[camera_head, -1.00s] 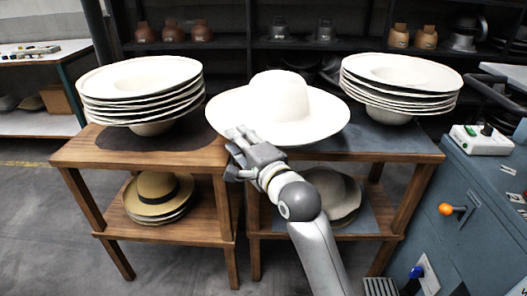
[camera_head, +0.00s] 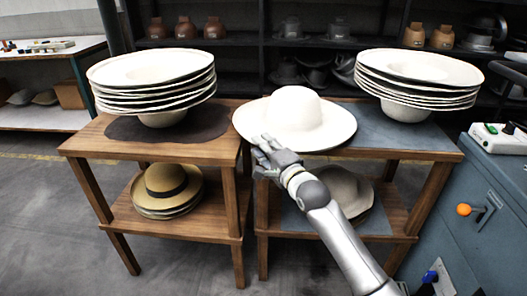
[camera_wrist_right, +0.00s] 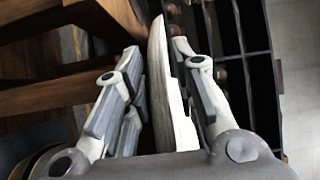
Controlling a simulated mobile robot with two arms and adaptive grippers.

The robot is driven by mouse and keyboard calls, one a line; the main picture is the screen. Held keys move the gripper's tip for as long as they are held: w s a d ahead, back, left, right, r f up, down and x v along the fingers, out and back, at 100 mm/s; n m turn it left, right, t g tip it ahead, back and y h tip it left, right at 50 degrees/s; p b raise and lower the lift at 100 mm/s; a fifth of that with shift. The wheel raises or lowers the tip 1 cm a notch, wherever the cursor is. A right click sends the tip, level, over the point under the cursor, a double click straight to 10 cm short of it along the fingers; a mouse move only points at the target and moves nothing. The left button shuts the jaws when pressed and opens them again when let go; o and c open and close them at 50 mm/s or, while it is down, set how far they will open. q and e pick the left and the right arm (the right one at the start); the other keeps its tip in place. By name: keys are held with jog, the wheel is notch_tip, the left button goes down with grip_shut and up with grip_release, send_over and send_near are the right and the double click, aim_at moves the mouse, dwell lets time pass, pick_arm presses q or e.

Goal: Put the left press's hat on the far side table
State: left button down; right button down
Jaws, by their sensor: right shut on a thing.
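A white wide-brimmed hat (camera_head: 295,112) is crown up over the left part of the right side table (camera_head: 440,146). Its left brim reaches across the gap towards the left side table (camera_head: 75,146). My right gripper (camera_head: 264,152) is shut on the near-left edge of the brim. In the right wrist view, the brim (camera_wrist_right: 160,80) stands edge-on between the two fingers (camera_wrist_right: 157,60). Whether the hat touches the tabletop cannot be told. My left gripper is not in view. The left press is not identifiable here.
Stacks of white hats stand on the left table (camera_head: 150,80) and the right table (camera_head: 418,75). Straw hats (camera_head: 168,185) lie on the left lower shelf. A blue-grey cabinet (camera_head: 490,190) stands close at the right. Dark shelving (camera_head: 250,30) is behind.

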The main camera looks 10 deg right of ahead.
jog(key=shift+f, duration=0.25)
jog(key=c, duration=1.2)
grip_release()
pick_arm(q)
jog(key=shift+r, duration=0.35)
pick_arm(e)
jog(key=shift+s, duration=0.1)
